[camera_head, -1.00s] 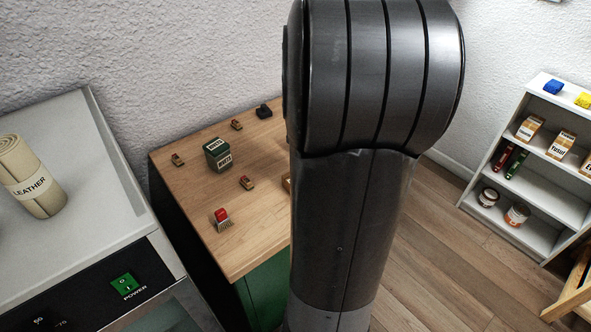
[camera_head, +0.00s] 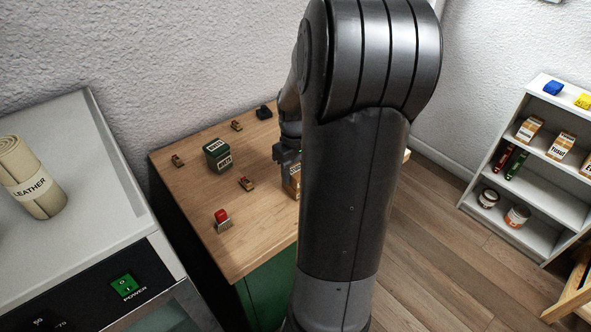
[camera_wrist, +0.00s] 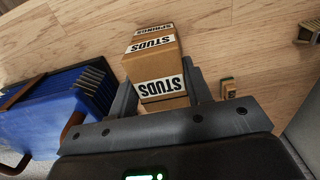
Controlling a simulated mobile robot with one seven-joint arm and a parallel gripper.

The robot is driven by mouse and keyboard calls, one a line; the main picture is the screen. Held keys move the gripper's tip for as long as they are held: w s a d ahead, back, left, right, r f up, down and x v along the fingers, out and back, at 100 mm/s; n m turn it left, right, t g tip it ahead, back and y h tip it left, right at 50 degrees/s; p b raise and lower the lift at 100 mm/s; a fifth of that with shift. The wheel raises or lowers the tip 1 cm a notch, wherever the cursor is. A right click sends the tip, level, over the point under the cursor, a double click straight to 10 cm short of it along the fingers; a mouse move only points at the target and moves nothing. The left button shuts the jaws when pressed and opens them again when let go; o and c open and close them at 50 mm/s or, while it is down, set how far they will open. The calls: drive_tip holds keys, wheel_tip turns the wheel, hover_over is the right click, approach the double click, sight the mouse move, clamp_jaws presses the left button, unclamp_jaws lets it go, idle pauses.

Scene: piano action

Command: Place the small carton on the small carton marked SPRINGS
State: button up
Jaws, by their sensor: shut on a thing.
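In the wrist view a small brown carton marked STUDS (camera_wrist: 158,72) sits between the two fingers of my gripper (camera_wrist: 160,92), which is shut on it. A carton marked SPRINGS (camera_wrist: 153,30) shows just beyond it, mostly hidden behind the STUDS carton. The two look lined up and close, but I cannot tell whether they touch. In the head view my gripper (camera_head: 286,155) is over the right part of the wooden bench top (camera_head: 255,215). A carton (camera_head: 294,182) shows there, largely covered by my arm.
A blue bin (camera_wrist: 45,115) with dark comb-like parts lies left in the wrist view. A shelf (camera_head: 535,195) stands right.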

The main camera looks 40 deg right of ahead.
sight(295, 169)
drive_tip(key=o, duration=1)
wheel_tip(295, 169, up, 12)
drive_tip(key=s+a+r+t, duration=0.2)
drive_tip(key=s+a, duration=0.4)
drive_tip(key=a, duration=0.6)
drive_tip(key=s+a+r+t, duration=0.2)
drive_tip(key=s+a, duration=0.4)
drive_tip(key=a, duration=0.6)
drive_tip(key=shift+a+r+t, duration=0.15)
drive_tip(key=shift+a+t, duration=0.1)
drive_tip(key=shift+t, duration=0.55)
drive_tip(key=shift+s, duration=0.1)
